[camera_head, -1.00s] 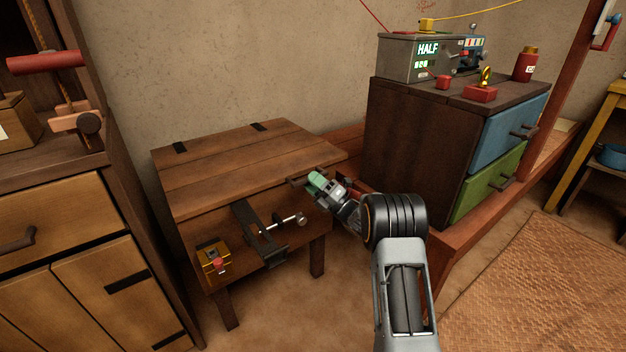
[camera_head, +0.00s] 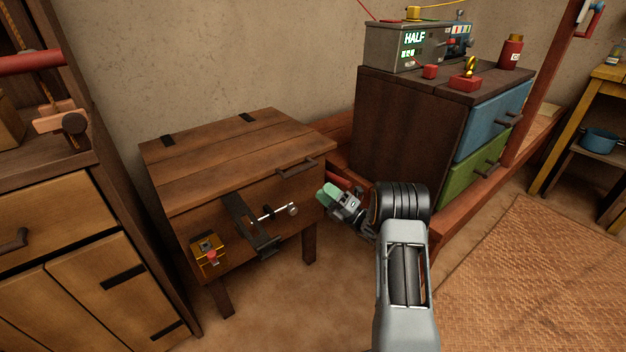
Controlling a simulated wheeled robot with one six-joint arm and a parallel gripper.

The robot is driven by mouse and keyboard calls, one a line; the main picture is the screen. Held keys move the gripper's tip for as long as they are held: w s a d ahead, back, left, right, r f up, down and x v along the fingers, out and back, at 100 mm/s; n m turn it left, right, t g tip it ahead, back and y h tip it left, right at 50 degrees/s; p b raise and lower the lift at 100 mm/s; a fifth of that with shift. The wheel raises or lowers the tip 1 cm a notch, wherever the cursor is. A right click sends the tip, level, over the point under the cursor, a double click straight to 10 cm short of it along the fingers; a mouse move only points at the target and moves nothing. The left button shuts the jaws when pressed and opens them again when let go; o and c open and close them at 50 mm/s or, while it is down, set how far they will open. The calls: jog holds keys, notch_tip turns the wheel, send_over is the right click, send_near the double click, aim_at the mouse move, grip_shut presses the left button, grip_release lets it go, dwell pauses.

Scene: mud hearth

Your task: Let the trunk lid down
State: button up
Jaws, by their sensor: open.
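The wooden trunk (camera_head: 195,238) stands on legs against the wall at the middle left. Its plank lid (camera_head: 230,157) lies flat and looks down on the box, with two dark hinges along the back edge. The lid's dark handle (camera_head: 297,168) is at the right of the front edge and is free. My gripper (camera_head: 326,194) has green fingertips and is just right of the trunk's front right corner, apart from the handle. It is open, and nothing shows between its fingers.
A dark clamp (camera_head: 247,224) with a bar and a small yellow box (camera_head: 206,250) are on the trunk's front. A wooden cabinet (camera_head: 68,215) stands close at left, a drawer chest (camera_head: 408,130) at right. Floor in front is clear.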

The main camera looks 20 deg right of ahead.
jog(key=shift+v, duration=2)
jog(key=w+a+r+m+h+p, duration=0.1)
jog(key=w+r+m+h+p, duration=0.1)
jog(key=r+m+h+p, duration=1)
jog(key=w+a+r+m+h+p, duration=0.15)
jog(key=r+m+h+p, duration=0.45)
jog(key=r, duration=1.2)
jog(key=s+a+r+m+g+p, duration=0.2)
jog(key=s+r+m+g+p, duration=0.2)
jog(key=s, duration=0.6)
jog(key=s+a+r+m+g+p, duration=0.2)
jog(key=s+r+m+g+p, duration=0.2)
jog(key=s+r+p, duration=0.3)
jog(key=s+a+r+m+g+p, duration=0.2)
jog(key=s+r+m+g+p, duration=0.2)
jog(key=s+p, duration=0.7)
notch_tip(320, 180, up, 3)
jog(key=s+m, duration=0.1)
jog(key=s, duration=0.1)
jog(key=shift+s+f, duration=0.15)
jog(key=shift+s, duration=0.25)
